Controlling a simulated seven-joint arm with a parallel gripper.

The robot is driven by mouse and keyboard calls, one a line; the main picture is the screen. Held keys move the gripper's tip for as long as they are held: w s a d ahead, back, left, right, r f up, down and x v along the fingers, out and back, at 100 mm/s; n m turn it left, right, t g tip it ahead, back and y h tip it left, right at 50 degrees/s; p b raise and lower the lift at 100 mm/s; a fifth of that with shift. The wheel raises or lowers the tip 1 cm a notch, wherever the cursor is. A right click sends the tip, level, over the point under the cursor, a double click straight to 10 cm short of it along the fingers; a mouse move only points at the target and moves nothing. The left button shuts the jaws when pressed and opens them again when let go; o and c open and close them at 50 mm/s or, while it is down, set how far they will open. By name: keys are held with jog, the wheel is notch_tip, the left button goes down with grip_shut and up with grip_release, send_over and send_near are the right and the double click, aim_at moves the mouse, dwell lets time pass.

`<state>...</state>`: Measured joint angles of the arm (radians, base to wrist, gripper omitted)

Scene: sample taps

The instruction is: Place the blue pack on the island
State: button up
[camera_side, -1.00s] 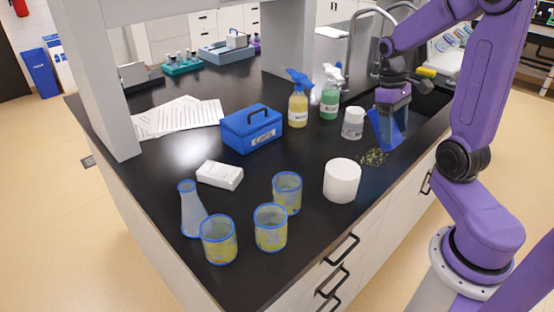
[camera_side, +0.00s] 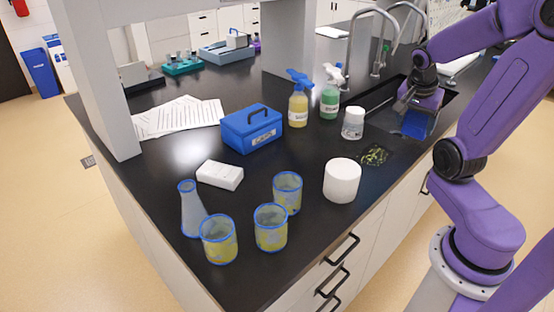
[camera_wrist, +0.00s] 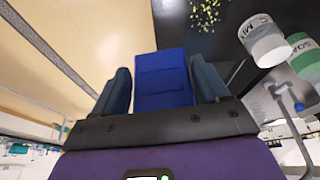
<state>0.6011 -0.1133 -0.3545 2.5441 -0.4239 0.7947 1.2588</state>
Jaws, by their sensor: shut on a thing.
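The blue pack (camera_side: 415,124) is in my gripper, at the sink on the right of the side view. In the wrist view the blue pack (camera_wrist: 164,80) sits between the two dark fingers of my gripper (camera_wrist: 163,85), which are shut on it. The island (camera_side: 270,185) is the black-topped bench with a clear stretch in its middle. In the side view the pack overlaps the dark sink basin (camera_side: 385,97); I cannot tell its exact height over it. My arm hides part of the sink.
A white tub (camera_side: 342,181), a white-lidded jar (camera_side: 353,123) and two spray bottles (camera_side: 298,104) stand near the sink. Yellow-green crumbs (camera_side: 375,155) lie on the bench. A blue toolbox (camera_side: 251,128), beakers (camera_side: 270,228), a flask (camera_side: 191,210) and a white box (camera_side: 220,175) stand further left. Tall taps (camera_side: 350,45) rise behind.

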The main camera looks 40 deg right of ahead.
jog(key=shift+s+d+r+m, duration=0.1)
jog(key=shift+d+m, duration=0.1)
jog(key=shift+m, duration=0.4)
jog(key=shift+d, duration=0.15)
jog(key=w+d+f, duration=0.5)
jog(key=w+f, duration=0.1)
jog(key=w+d+f, duration=0.3)
jog(key=w, duration=0.1)
jog(key=shift+w+d+f, duration=0.1)
jog(key=shift+d+f, duration=0.1)
jog(key=shift+d, duration=0.15)
jog(key=shift+w+d+f, duration=0.15)
jog(key=shift+f, duration=1.65)
jog(key=shift+f, duration=0.1)
jog(key=o, duration=1.2)
